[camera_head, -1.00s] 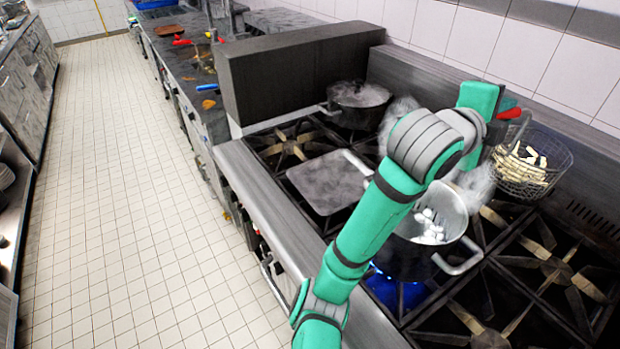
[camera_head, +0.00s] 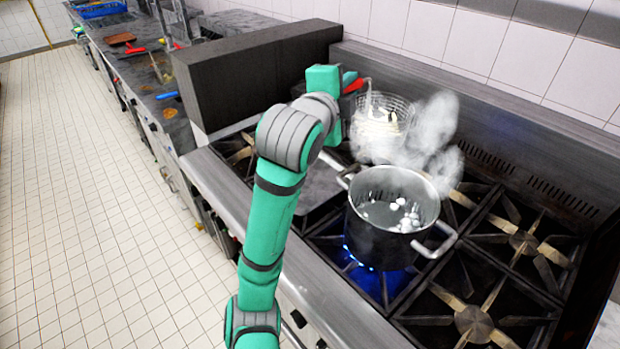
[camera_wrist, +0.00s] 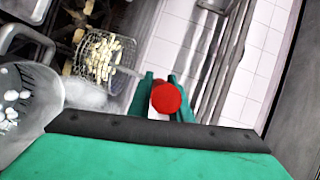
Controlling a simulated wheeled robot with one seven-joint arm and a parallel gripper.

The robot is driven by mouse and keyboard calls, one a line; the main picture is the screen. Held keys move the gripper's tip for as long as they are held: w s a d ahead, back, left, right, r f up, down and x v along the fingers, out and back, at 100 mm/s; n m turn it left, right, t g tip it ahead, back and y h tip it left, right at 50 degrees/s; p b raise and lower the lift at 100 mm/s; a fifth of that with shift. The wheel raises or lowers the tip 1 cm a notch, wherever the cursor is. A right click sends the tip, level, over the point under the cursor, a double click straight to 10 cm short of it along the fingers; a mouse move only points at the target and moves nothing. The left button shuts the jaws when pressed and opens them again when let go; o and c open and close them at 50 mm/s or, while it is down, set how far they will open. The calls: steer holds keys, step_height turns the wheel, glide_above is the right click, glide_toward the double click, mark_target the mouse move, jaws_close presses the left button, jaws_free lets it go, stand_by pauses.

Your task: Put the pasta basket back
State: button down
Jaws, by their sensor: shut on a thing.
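The pasta basket (camera_head: 388,113) is a wire mesh basket with pale pasta pieces in it and a red handle (camera_head: 352,83). In the head view it hangs above the back of the stove, behind the steaming pot (camera_head: 385,238) and to its upper left. My gripper (camera_wrist: 166,95) is shut on the red handle, which shows end-on in the wrist view. The basket also shows there (camera_wrist: 104,57), left of the gripper. The pot stands over a lit blue flame with several white round things inside.
A dark upright partition (camera_head: 250,75) stands left of the basket. A flat grey plate (camera_head: 318,188) lies on the stove, partly behind my arm. Steam blurs the space beside the basket. The burner grates (camera_head: 525,240) to the right are clear.

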steer(key=w+a+f+n+t+y, duration=0.1)
steer(key=a+n+y, duration=0.1)
steer(key=a, duration=0.5)
steer(key=w+a+f+n+t+y, duration=0.1)
steer(key=w+a+y, duration=0.1)
steer(key=a, duration=0.4)
step_height(320, 180, down, 6)
steer(key=shift+s+a+f+n+y, duration=0.15)
steer(key=shift+a+f+n+y, duration=0.05)
steer(key=shift+a+n+y, duration=0.2)
step_height(320, 180, down, 10)
stand_by(0.3)
steer(key=shift+a+f, duration=0.1)
steer(key=shift+f, duration=0.05)
steer(key=c, duration=1.7)
jaws_free()
steer(key=shift+f, duration=0.1)
steer(key=shift+o, duration=0.4)
steer(key=shift+s, duration=0.15)
